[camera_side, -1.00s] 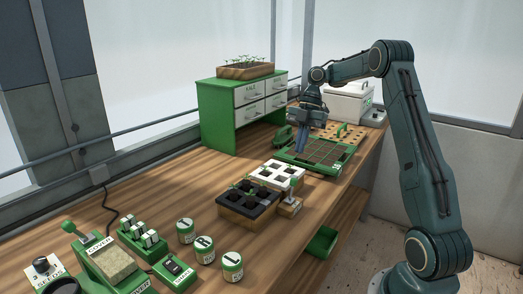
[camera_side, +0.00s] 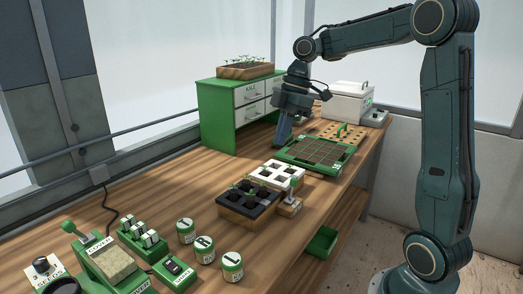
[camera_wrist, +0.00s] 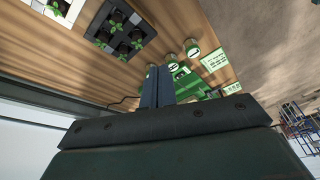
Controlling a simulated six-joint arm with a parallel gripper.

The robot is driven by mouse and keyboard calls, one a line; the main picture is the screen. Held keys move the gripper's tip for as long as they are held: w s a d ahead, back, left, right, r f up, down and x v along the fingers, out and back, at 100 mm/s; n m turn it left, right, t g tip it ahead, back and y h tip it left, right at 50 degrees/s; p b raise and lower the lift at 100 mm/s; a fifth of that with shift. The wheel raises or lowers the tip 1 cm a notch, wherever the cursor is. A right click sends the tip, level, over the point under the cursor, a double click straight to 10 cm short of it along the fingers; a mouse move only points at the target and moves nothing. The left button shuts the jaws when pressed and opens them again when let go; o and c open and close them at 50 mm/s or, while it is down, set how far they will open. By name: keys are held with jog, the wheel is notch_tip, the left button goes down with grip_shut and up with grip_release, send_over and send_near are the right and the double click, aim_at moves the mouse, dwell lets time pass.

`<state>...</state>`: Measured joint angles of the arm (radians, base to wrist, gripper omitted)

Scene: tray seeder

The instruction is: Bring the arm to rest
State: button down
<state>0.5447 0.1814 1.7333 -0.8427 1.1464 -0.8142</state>
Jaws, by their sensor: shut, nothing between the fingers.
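My gripper (camera_side: 284,128) hangs pointing down in the side view, in front of the green drawer cabinet and at the left edge of the green seeding tray (camera_side: 318,151). Its blue fingers are together with nothing between them. In the wrist view the closed fingers of my gripper (camera_wrist: 158,86) point toward the bench, with small jars and green devices beyond them. The fingertips' exact height above the bench is hard to tell.
A green cabinet (camera_side: 219,117) with white drawers stands behind, a seedling box (camera_side: 246,71) on top. A white cooler (camera_side: 351,102) and a peg board (camera_side: 357,131) are at the far end. A black seedling tray (camera_side: 247,200), white tray (camera_side: 272,174) and jars (camera_side: 232,266) are nearer.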

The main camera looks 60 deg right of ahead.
jog(key=s+a+r+m+t+h, duration=0.2)
jog(key=s+a+r+m, duration=0.1)
jog(key=s+a+m, duration=0.45)
jog(key=s+a+f+m+t, duration=0.1)
jog(key=s+f+m, duration=0.1)
jog(key=s, duration=0.4)
jog(key=s+a+f+m+t+h, duration=0.1)
jog(key=s+f+m, duration=0.1)
jog(key=s, duration=0.3)
jog(key=shift+s+a+m, duration=0.25)
jog(key=shift+s+m, duration=0.1)
jog(key=shift+s, duration=0.05)
